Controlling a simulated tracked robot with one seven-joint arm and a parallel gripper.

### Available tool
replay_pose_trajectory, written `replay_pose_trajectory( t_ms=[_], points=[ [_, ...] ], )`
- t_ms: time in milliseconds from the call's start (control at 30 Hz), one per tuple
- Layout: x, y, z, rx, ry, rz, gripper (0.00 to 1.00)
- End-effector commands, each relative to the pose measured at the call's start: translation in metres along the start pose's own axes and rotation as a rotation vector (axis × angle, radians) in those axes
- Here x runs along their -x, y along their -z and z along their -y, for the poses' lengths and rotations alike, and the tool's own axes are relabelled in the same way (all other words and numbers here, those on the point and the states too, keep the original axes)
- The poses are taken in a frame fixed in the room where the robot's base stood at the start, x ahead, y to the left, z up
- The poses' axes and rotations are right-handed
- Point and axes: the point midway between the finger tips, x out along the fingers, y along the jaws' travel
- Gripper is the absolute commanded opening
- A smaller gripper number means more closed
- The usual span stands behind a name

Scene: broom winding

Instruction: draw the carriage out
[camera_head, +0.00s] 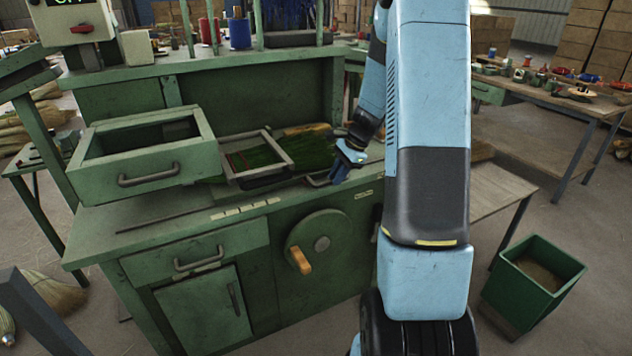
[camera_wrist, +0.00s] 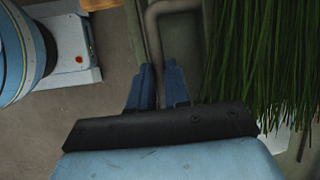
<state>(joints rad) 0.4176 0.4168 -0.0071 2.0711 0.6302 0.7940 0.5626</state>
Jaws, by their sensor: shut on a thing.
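The carriage (camera_head: 229,165) is a pale framed tray on the green workbench, between an open drawer box and my arm. Green bristles (camera_head: 308,150) lie inside it and beside it towards the right; they also fill the right of the wrist view (camera_wrist: 272,50). A grey bent handle (camera_head: 317,182) is at its front right; its bar shows in the wrist view (camera_wrist: 151,28). My gripper (camera_head: 345,163) is at this handle, its dark blue fingers (camera_wrist: 158,82) closed on the bar. The fingertips and handle's lower end are partly hidden in the head view.
A green drawer box (camera_head: 150,180) with a handle stands left of the carriage. A crank wheel with an orange grip (camera_head: 301,260) is on the bench front below. A green bin (camera_head: 535,280) stands on the floor at right.

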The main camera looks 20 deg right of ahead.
Motion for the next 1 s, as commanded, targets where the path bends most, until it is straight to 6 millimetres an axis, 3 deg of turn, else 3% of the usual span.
replay_pose_trajectory(
  t_ms=[200,500,733,1000],
  points=[
    [0.024,0.059,0.001,-0.004,0.003,-0.004,0.00],
    [0.051,0.125,0.002,-0.001,0.001,-0.002,0.00],
    [0.064,0.156,0.002,0.001,-0.001,-0.002,0.00],
    [0.070,0.169,0.002,0.002,-0.001,-0.001,0.00]
  ],
)
